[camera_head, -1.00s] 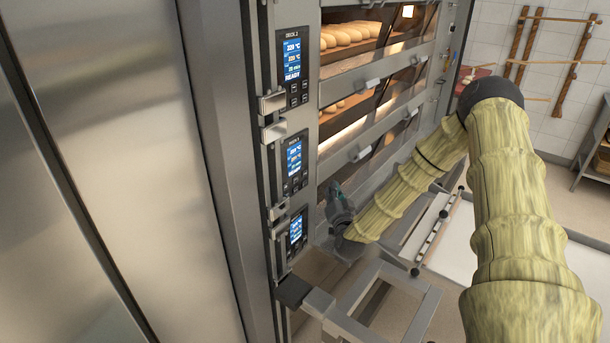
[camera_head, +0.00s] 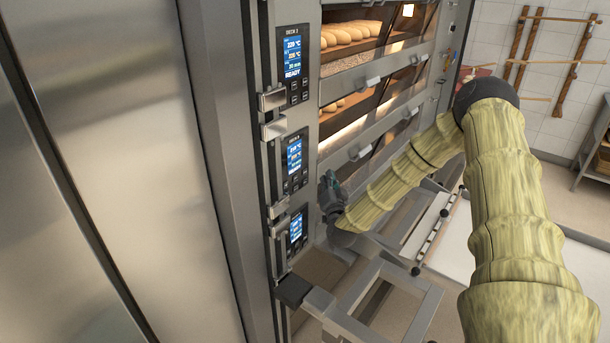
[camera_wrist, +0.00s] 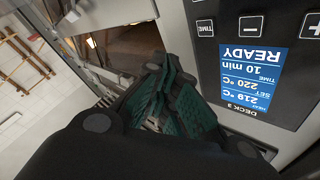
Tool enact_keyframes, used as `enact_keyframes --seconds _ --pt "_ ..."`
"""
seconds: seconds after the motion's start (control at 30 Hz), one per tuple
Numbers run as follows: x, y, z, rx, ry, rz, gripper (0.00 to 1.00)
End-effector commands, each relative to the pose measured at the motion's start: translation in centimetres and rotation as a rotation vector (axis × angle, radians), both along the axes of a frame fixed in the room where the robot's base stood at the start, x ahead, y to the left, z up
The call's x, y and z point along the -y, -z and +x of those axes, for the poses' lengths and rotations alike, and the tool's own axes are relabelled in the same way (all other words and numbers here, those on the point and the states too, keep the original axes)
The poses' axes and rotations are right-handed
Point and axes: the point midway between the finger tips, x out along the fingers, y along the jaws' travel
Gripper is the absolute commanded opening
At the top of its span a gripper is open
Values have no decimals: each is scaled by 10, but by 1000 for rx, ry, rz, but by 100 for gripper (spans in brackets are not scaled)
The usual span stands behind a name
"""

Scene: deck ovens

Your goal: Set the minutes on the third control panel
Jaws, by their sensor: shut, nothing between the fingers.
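The third control panel (camera_head: 295,160) is the middle one in the head view, with a lit blue screen and small dark buttons below it. In the wrist view it shows upside down as the DECK 3 panel (camera_wrist: 296,112). Its screen (camera_wrist: 253,72) reads 219 °C, set 220 °C, 10 min, READY. The TIME button (camera_wrist: 206,28), the minus button (camera_wrist: 248,26) and the plus button (camera_wrist: 315,27) stand in a row beside the screen. My gripper (camera_head: 328,178) is shut and empty, to the right of and slightly below this panel. Its dark green fingers (camera_wrist: 160,68) appear apart from the buttons.
The DECK 2 panel (camera_head: 294,65) is above and another panel (camera_head: 297,232) below. Metal brackets (camera_head: 272,115) stick out left of the panels. Oven windows with bread loaves (camera_head: 350,32) and door handles (camera_head: 366,83) lie to the right. A metal frame (camera_head: 411,310) stands below my gripper.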

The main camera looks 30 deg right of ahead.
Motion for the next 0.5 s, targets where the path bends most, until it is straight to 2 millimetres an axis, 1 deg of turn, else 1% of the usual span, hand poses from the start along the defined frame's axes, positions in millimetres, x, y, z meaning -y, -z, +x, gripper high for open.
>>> enact_keyframes --seconds 0.1,0.3,0.5 --pt "-6 2 13 -1 -1 -1 0" --pt "-13 3 32 0 0 -1 0" --pt "-18 1 43 0 0 -1 0"
